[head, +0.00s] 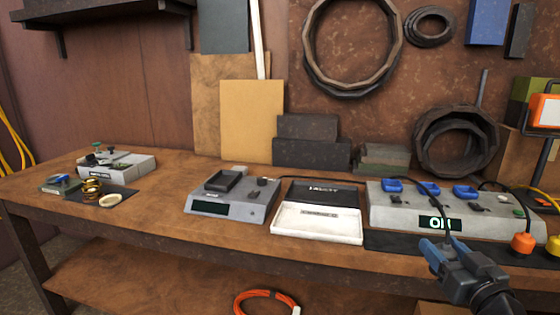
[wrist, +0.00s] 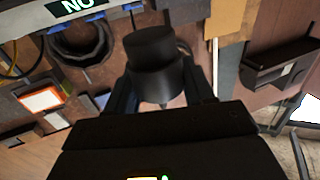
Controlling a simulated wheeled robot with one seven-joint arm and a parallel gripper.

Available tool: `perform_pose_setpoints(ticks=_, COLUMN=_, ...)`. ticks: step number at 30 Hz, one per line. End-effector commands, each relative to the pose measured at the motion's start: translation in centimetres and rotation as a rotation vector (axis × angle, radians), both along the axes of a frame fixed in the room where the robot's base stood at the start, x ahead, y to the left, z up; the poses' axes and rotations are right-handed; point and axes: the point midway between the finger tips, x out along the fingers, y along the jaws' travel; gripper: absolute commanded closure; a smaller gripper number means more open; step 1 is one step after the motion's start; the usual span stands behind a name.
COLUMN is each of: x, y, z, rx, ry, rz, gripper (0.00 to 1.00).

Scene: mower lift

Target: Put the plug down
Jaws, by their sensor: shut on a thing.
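My gripper (head: 440,256) is at the lower right of the head view, in front of the grey unit with the lit ON display (head: 389,211) and beyond the bench's front edge. In the wrist view, its two dark fingers are shut on a black round plug (wrist: 153,52), one on each side. In the head view, the plug is hard to tell from the fingers. A thin black cable runs from the top of the grey unit down to my gripper. The grey unit also shows upside down in the wrist view (wrist: 32,18).
A white tray (head: 318,234) with a black lid stands left of the ON unit. A grey device (head: 222,208) with a dark display is farther left. The bench (head: 150,225) has bare wood between it and the small parts. An orange knob (head: 522,243) is at right.

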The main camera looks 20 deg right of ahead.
Motion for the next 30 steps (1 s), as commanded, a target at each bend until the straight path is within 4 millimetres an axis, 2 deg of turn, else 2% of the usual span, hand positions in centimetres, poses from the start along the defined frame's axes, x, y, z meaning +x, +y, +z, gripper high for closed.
perform_pose_setpoints(ticks=6, x=3.4, y=5.1, z=-4.8, rx=0.003, ry=0.005, rz=0.064, gripper=0.8)
perform_pose_setpoints(ticks=13, x=5.7, y=11.8, z=-10.3, rx=0.0, ry=0.004, rz=0.133, gripper=0.8)
perform_pose_setpoints(ticks=21, x=5.9, y=20.6, z=-17.3, rx=0.0, ry=0.005, rz=0.232, gripper=0.8)
perform_pose_setpoints(ticks=24, x=5.4, y=23.0, z=-19.1, rx=-0.001, ry=0.003, rz=0.263, gripper=0.8)
perform_pose_setpoints(ticks=30, x=4.8, y=25.1, z=-20.8, rx=-0.001, ry=0.0, rz=0.29, gripper=0.8)
